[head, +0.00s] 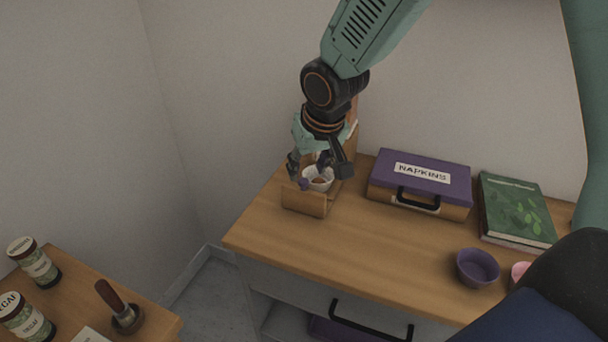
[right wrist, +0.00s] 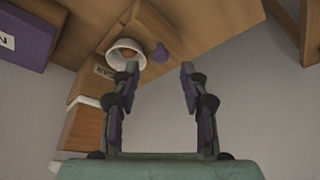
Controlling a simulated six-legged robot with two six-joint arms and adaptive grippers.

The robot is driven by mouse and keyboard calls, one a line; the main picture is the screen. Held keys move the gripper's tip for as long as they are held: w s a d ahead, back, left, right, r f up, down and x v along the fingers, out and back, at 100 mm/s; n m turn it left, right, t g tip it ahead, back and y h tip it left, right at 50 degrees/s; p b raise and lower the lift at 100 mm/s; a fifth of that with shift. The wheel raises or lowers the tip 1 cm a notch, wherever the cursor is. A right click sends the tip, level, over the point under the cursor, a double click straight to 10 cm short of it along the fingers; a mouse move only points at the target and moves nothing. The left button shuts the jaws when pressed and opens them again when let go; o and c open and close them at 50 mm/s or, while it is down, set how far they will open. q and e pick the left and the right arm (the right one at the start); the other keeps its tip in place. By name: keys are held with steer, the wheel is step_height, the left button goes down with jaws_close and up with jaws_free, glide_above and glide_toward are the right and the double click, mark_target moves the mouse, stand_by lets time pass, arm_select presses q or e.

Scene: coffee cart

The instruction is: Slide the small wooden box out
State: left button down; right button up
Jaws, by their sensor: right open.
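A small wooden box (head: 303,202) stands near the back left corner of the wooden cart top. A white cup (head: 318,180) sits in it, with a small purple knob-like piece (head: 304,184) beside the cup. In the right wrist view the box (right wrist: 88,88) has a partly readable label, and the cup (right wrist: 125,55) and purple piece (right wrist: 159,53) show at its end. My right gripper (head: 318,168) is open above the box, its fingers hiding part of the box and cup. In the right wrist view its fingers (right wrist: 160,70) are apart and empty. My left gripper is not in view.
A purple-lidded napkins box (head: 420,172) and a green book (head: 515,208) stand to the right. A purple bowl (head: 478,267) is near the front edge. A lower side table (head: 75,285) with jars is at left. The cart top's front middle (head: 350,250) is clear.

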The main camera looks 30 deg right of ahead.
mark_target(304, 181)
steer(key=x, duration=0.2)
steer(key=shift+w+a+f, duration=0.1)
steer(key=shift+a+f, duration=0.05)
steer(key=shift+f, duration=0.25)
steer(key=shift+w+f, duration=0.15)
steer(key=shift+f, duration=0.35)
steer(key=shift+c, duration=0.5)
steer(key=shift+w, duration=0.1)
steer(key=shift+c, duration=0.7)
jaws_close()
